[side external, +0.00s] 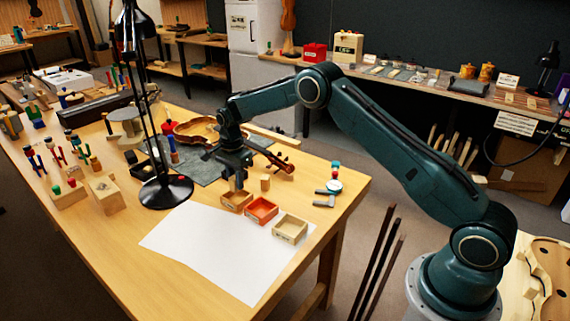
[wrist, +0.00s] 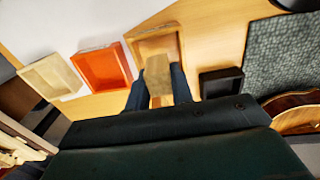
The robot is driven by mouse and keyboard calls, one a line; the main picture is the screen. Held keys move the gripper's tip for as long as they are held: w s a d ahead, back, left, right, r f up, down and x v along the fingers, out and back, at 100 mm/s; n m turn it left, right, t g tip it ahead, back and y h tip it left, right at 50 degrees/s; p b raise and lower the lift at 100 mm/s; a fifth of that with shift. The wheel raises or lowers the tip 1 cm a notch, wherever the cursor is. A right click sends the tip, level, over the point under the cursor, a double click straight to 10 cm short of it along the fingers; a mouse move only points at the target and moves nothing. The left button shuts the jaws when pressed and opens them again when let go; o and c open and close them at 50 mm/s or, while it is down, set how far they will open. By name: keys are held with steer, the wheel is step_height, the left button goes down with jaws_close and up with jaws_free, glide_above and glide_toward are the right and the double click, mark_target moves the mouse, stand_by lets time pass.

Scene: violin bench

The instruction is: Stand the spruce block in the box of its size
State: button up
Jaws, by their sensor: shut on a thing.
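My gripper (wrist: 158,88) is shut on the pale spruce block (wrist: 157,75), which sits between its two dark blue fingers. In the side external view my gripper (side external: 237,182) points down at the brown wooden box (side external: 236,207), the left one of three open boxes. In the wrist view the block overlaps the near part of this box (wrist: 142,47). I cannot tell whether its lower end is inside or above the rim. The orange box (side external: 262,212) and the cream box (side external: 290,230) stand to the right, and their insides look empty.
A small tan block (side external: 265,182) stands behind the orange box. A violin (side external: 200,130) lies on a grey mat (side external: 207,168) behind my gripper. A black lamp base (side external: 167,191) stands to the left. White paper (side external: 205,245) covers clear table in front.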

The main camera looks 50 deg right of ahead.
steer(key=shift+f, duration=2.1)
steer(key=shift+f, duration=0.15)
steer(key=o, duration=0.7)
steer(key=shift+c, duration=0.2)
step_height(320, 180, up, 12)
steer(key=shift+r, duration=0.2)
